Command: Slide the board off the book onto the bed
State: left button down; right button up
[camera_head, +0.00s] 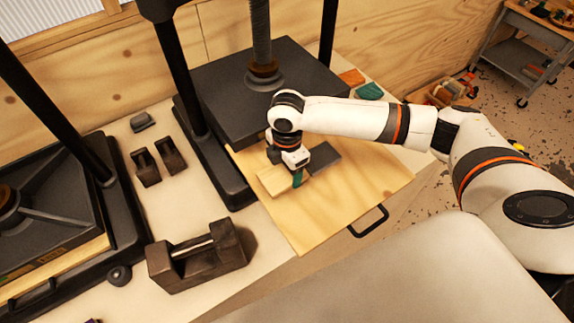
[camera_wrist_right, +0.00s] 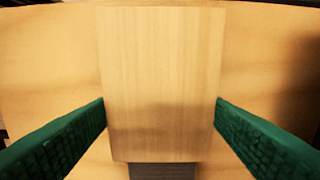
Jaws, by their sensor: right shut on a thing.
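The bed is a broad pale plywood sheet (camera_head: 345,208) with a black handle, sticking out from under the press. The board is a smaller pale wooden piece (camera_head: 272,181) above the bed's left part; it fills the middle of the right wrist view (camera_wrist_right: 160,60). A dark grey flat thing, likely the book (camera_head: 323,155), lies right of the board; its edge shows past the board's end in the wrist view (camera_wrist_right: 163,171). My right gripper (camera_head: 297,179) has green fingers at both side edges of the board, shut on it. Whether the board still overlaps the book is unclear. My left gripper is out of view.
The press's black platen (camera_head: 262,92) and post stand close behind and left of my right gripper. A dark iron weight (camera_head: 197,258) and two smaller ones lie left. Another press stands far left. The bed's front right is clear.

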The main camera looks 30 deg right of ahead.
aim_at(287, 172)
jog(key=o, duration=1.1)
notch_tip(287, 172, up, 12)
jog(key=shift+r+b, duration=0.1)
jog(key=shift+b, duration=1.05)
